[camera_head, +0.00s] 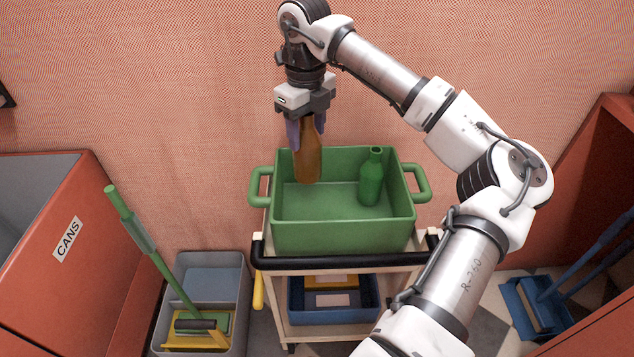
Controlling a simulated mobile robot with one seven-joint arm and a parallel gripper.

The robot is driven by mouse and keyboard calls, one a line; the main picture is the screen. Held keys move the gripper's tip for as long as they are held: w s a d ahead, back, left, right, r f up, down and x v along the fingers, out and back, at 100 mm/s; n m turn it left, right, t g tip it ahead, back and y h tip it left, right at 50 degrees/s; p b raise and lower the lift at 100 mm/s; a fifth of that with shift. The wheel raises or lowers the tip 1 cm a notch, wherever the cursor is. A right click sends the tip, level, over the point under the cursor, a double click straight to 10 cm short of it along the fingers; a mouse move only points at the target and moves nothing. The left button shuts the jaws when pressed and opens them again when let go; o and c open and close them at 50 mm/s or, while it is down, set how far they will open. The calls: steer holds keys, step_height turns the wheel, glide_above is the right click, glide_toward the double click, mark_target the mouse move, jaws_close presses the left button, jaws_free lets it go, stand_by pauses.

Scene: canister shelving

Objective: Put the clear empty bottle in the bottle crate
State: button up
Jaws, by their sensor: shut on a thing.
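My gripper (308,130) points down over the left back part of the green crate (340,236). It is shut on an amber-brown bottle (308,164), gripped around its upper part. The bottle is upright, and its lower end shows against the inside of the crate; I cannot tell whether it touches the crate floor. The gripper's fingers hide part of the bottle's top. A green bottle (371,178) stands upright in the right part of the crate. No clear, colourless bottle shows in this view.
The crate sits on a cart with a black handle rail (340,262); a blue bin (333,308) is on its lower shelf. A red CANS bin (60,260) stands left. A grey bucket (240,275) holds a green-handled mop. A blue dustpan (530,306) lies right.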

mark_target(309, 176)
step_height(309, 176, down, 13)
steer(key=shift+f+p, duration=0.1)
steer(key=shift+p, duration=0.4)
steer(key=shift+f, duration=0.1)
steer(key=o, duration=1.4)
steer(key=shift+r, duration=0.35)
step_height(309, 176, up, 12)
steer(key=shift+f+b, duration=0.15)
steer(key=shift+b, duration=0.6)
